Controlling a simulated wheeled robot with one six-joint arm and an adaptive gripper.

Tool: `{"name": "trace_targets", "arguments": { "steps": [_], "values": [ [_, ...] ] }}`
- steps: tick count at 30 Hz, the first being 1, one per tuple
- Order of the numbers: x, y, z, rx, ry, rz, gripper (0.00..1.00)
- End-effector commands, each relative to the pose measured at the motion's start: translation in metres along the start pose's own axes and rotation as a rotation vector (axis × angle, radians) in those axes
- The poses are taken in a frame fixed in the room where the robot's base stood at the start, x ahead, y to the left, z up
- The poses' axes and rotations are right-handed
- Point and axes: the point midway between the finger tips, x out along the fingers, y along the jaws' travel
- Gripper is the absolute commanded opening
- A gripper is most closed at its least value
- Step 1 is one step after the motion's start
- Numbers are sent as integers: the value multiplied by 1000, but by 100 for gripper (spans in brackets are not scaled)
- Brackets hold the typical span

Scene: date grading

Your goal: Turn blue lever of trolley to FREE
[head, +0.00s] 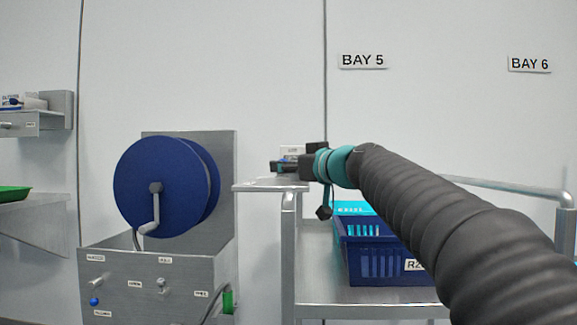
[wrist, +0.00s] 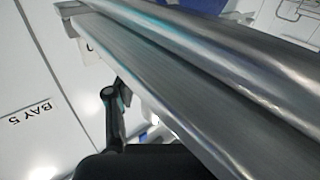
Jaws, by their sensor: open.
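The trolley (head: 365,311) is a metal frame with a side rail and shelves, right of centre in the head view. I cannot make out its blue lever or any FREE mark in either view. My gripper (head: 280,167) is open at the trolley's upper left corner, just above a flat metal ledge (head: 262,186). It points left and holds nothing that I can see. In the wrist view a dark finger (wrist: 111,105) shows beside long, shiny metal bars (wrist: 190,85) that cross the picture close up. My arm hides part of the trolley.
A blue crate (head: 372,230) stands on the trolley. Left of it is a metal station (head: 150,270) with a blue reel (head: 155,187), a crank and small labelled controls, one blue-knobbed (head: 95,301). Wall shelves are far left. BAY 5 (head: 362,61) and BAY 6 signs hang behind.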

Motion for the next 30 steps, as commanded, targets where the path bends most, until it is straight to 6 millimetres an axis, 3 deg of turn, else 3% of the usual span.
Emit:
{"name": "trace_targets", "arguments": {
  "steps": [11, 17, 30],
  "values": [
    [4, 0, 0, 0, 1, 0, 51],
    [4, 0, 0, 0, 0, 0, 1],
    [4, 0, 1, 0, 5, -62, 0]
  ]
}}
